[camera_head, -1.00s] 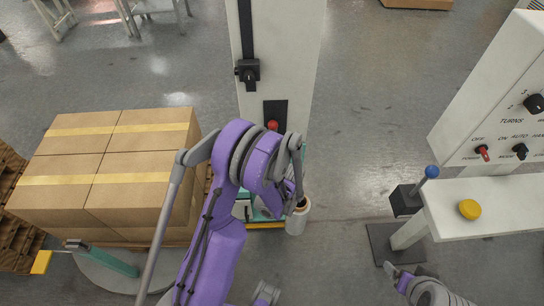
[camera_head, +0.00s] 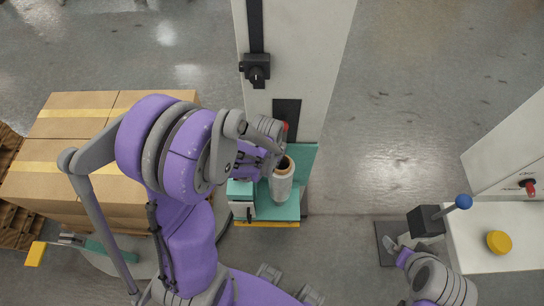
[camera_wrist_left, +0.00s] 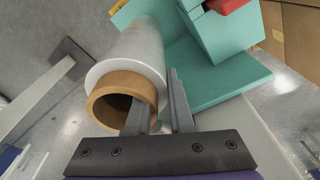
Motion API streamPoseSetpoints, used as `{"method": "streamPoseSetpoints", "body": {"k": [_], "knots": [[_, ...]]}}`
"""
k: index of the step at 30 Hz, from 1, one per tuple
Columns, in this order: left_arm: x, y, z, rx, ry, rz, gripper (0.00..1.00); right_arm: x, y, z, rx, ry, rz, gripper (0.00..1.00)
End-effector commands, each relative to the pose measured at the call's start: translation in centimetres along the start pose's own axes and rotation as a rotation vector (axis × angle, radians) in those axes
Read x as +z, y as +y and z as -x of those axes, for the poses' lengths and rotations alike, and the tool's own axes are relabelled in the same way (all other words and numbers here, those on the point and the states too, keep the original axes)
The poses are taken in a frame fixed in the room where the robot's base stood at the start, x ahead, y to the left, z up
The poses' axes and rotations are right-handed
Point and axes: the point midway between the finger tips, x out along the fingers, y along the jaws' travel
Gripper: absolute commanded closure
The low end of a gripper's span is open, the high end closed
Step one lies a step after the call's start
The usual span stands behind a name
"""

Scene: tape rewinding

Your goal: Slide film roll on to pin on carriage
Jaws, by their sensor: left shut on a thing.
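The film roll (camera_head: 282,184), whitish with a brown cardboard core, is upright over the teal carriage (camera_head: 307,163) in the head view. My left gripper (camera_head: 276,163) is at its top end. In the wrist view the roll (camera_wrist_left: 142,50) points its open core end at the camera. My left gripper (camera_wrist_left: 156,100) is shut on the core's rim, one finger inside the hole and one outside. The pin is not visible, and I cannot tell whether the roll's far end touches the carriage. My right gripper (camera_head: 398,248) is at lower right, apart from the carriage; its opening is unclear.
The white column (camera_head: 300,50) stands behind the carriage. Stacked cardboard boxes (camera_head: 75,122) are at left. A white control stand with a yellow button (camera_head: 499,242) and a blue-knobbed lever (camera_head: 463,202) is at right. Open floor lies between carriage and stand.

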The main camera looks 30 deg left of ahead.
Motion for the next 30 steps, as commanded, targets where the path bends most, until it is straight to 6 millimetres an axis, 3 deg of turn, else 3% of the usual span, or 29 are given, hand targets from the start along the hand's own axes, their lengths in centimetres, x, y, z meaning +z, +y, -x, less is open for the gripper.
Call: {"method": "streamPoseSetpoints", "body": {"k": [8, 21, 30], "knots": [[0.3, 0.0, -1.3, 0.000, -0.001, 0.001, 1.00, 0.8, 0.0, -0.7, 0.000, -0.006, 0.000, 0.00], [0.7, 0.0, -5.5, 0.000, 0.000, 0.001, 1.00, 2.8, 0.0, -2.9, 0.000, -0.021, 0.000, 0.00], [0.7, 0.0, -6.1, 0.000, 0.001, 0.001, 1.00, 3.0, 0.0, -3.1, 0.000, -0.023, 0.000, 0.00]]}}
